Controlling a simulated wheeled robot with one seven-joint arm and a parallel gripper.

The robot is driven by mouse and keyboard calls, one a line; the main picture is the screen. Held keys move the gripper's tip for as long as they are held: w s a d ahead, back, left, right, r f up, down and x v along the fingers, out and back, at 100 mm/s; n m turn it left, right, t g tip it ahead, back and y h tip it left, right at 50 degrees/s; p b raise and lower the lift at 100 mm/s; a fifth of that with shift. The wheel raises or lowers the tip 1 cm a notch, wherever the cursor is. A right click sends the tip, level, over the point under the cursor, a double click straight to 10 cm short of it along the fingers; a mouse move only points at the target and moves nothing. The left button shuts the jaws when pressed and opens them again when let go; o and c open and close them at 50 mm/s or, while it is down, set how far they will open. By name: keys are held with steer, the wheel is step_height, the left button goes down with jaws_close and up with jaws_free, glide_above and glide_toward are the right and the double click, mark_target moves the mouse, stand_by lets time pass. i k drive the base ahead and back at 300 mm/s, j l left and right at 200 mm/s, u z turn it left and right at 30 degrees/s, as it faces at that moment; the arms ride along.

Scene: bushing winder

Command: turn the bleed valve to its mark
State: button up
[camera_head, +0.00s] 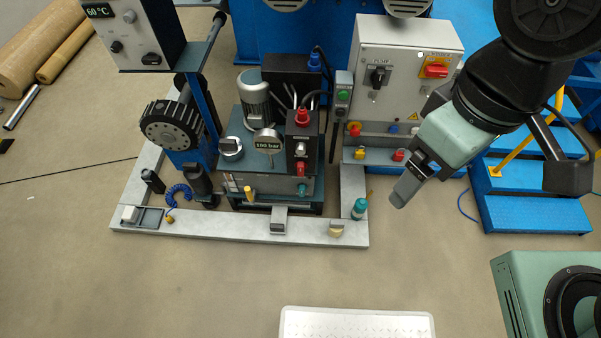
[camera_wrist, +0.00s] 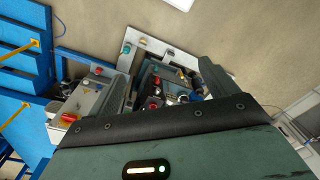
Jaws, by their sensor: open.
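The hydraulic power unit (camera_head: 270,180) stands in the middle of the head view, with a pressure gauge marked 180 bar (camera_head: 267,141). Its front carries a red handle (camera_head: 301,168), a yellow-tipped lever (camera_head: 248,192) and a small teal knob (camera_head: 302,190). I cannot tell which of these is the bleed valve, and no mark is legible. My gripper (camera_head: 402,192) is open and empty, in the air right of the unit and apart from it. In the wrist view the unit (camera_wrist: 160,85) shows beyond the open fingers, partly hidden by the gripper body.
A grey control cabinet (camera_head: 408,75) with a red switch stands behind my gripper. A white tray (camera_head: 357,325) lies in front. The floor between is clear.

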mark_target(300, 167)
steer(key=k+j+u, duration=0.25)
steer(key=k+j, duration=0.2)
steer(key=j, duration=0.25)
steer(key=k+j+u, duration=0.15)
steer(key=j, duration=0.25)
steer(key=k+j+u, duration=0.1)
steer(key=k+j, duration=0.2)
steer(key=j, duration=0.1)
